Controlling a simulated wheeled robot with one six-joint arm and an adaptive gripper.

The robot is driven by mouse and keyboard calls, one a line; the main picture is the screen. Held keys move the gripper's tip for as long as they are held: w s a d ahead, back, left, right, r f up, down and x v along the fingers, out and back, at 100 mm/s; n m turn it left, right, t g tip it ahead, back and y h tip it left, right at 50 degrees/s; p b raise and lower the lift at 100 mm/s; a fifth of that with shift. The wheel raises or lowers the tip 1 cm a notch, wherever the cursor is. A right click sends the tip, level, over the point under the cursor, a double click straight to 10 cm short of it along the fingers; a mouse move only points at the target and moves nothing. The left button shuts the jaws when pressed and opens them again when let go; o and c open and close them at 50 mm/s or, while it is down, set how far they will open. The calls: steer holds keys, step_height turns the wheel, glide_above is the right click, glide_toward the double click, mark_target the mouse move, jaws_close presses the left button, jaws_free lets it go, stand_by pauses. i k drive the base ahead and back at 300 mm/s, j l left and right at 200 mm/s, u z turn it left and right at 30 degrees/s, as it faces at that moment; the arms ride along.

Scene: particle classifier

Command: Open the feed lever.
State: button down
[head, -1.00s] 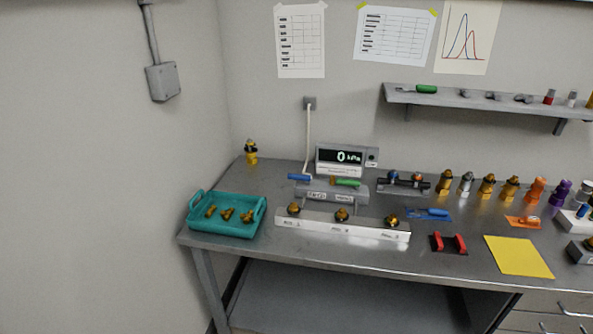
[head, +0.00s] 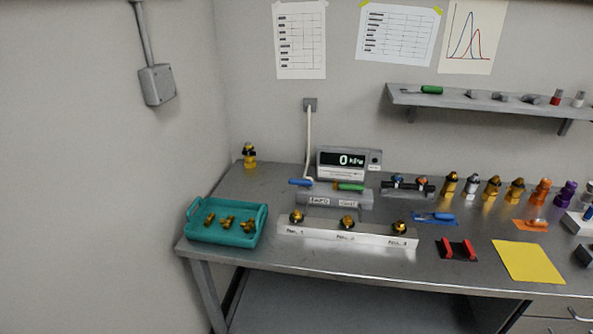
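A grey manifold block (head: 334,205) stands on the bench below the display and carries two levers. The blue-handled lever (head: 299,182) is at its left end and points left. The green-handled lever (head: 348,187) is at its right and lies along the block. Two small white labels are on the block's front, but I cannot read them surely, so I cannot tell which lever is the feed one. My gripper is not in view.
A display (head: 349,162) reads 0 kPa behind the block. A white rail (head: 320,234) with three brass fittings stands in front of it. A teal tray (head: 200,235) with brass parts is at left. Several fittings, a red-jawed holder (head: 458,250) and a yellow sheet (head: 528,262) are at right.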

mark_target(298, 182)
steer(key=i+j+z, duration=0.1)
steer(key=i+j, duration=0.4)
steer(key=j, duration=0.2)
steer(key=i+j+z, duration=0.15)
steer(key=j, duration=0.25)
steer(key=i+j+z, duration=0.1)
steer(key=i+j, duration=0.4)
steer(key=j, duration=0.3)
steer(key=l+z, duration=0.05)
